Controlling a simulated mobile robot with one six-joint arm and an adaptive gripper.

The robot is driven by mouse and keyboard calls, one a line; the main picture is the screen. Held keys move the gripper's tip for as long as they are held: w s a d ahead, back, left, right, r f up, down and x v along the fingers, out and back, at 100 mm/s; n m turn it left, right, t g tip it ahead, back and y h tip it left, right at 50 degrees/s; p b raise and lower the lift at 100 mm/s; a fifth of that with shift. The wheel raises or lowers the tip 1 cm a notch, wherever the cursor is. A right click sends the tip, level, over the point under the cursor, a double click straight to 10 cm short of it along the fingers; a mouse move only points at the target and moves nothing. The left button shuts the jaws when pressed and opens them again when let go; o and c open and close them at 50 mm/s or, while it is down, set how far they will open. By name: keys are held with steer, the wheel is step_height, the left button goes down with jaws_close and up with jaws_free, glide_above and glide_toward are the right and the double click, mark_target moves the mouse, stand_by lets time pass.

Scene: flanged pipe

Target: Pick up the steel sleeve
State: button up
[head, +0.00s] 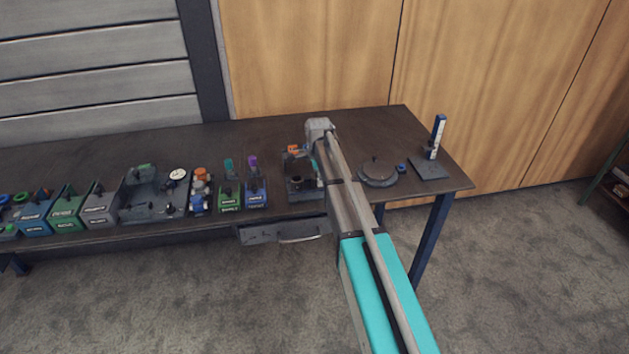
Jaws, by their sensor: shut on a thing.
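My arm reaches across the bench from the lower right. My gripper (315,164) is low over a dark fixture (302,193) near the front edge of the bench, mostly hidden by my own arm and wrist. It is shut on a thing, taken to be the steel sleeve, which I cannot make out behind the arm. I cannot tell whether the held thing touches the fixture. A dark round part shows on the fixture's left side, and a small orange piece (293,149) is at its back.
Right of my arm are a dark round plate (378,173) and an upright gauge stand (436,140). To the left are a blue bin (256,196), a green bin (230,198), a grey tray (140,207) and more bins. The bench's back (230,142) is clear. A drawer (285,234) hangs below.

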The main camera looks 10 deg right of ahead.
steer(key=shift+r, duration=0.1)
step_height(320, 180, up, 3)
steer(key=p, duration=0.3)
steer(key=s+r+p, duration=0.9)
steer(key=s+p, duration=0.1)
steer(key=s, duration=0.4)
steer(key=shift+d+r, duration=0.4)
steer(key=shift+r, duration=0.15)
step_height(320, 180, up, 5)
steer(key=p, duration=0.5)
stand_by(0.6)
stand_by(0.4)
